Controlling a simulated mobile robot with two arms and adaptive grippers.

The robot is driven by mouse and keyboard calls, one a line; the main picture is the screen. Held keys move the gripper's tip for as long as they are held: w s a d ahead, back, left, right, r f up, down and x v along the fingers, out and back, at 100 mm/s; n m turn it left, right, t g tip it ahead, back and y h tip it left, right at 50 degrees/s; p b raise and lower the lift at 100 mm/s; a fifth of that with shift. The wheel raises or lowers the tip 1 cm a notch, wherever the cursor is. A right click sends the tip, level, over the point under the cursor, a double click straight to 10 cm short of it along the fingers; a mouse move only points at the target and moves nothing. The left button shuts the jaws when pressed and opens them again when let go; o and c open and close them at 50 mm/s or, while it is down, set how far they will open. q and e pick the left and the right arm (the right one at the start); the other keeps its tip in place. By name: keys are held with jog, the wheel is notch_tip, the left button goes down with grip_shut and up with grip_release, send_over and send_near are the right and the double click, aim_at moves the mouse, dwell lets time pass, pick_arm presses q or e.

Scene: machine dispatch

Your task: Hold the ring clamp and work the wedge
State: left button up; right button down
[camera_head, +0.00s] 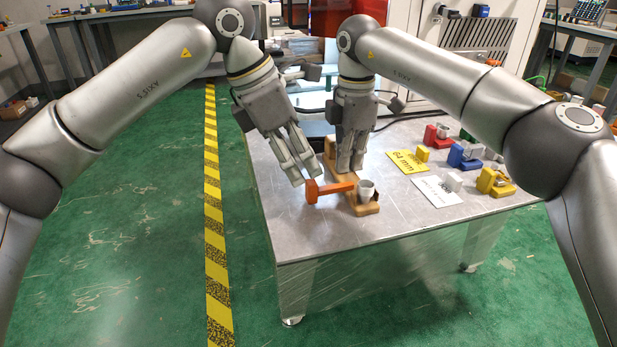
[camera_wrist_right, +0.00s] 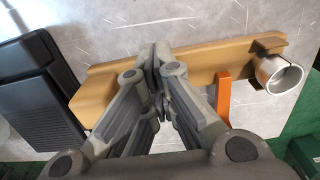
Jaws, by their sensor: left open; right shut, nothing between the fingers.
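A long tan wooden piece (camera_head: 369,209) lies on the metal table, with a silver ring (camera_head: 366,188) at its near end. I take this to be the ring clamp. In the right wrist view the tan piece (camera_wrist_right: 100,92) and the ring (camera_wrist_right: 280,73) also show. An orange T-shaped part (camera_head: 333,188), possibly the wedge or its handle, reaches left from beside the ring. My left gripper (camera_head: 305,178) is open, just above the orange part's left end. My right gripper (camera_head: 350,167) is shut and empty over the tan piece, behind the ring; contact is unclear.
Red, blue and yellow blocks (camera_head: 494,182) with metal parts stand at the table's right side. A yellow card (camera_head: 407,161) and a white card (camera_head: 437,191) lie beside them. A dark device (camera_wrist_right: 38,85) sits at the tan piece's far end. The table's front is clear.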

aim_at(311, 183)
pick_arm(q)
jog(key=x, duration=0.5)
grip_shut()
dwell(0.3)
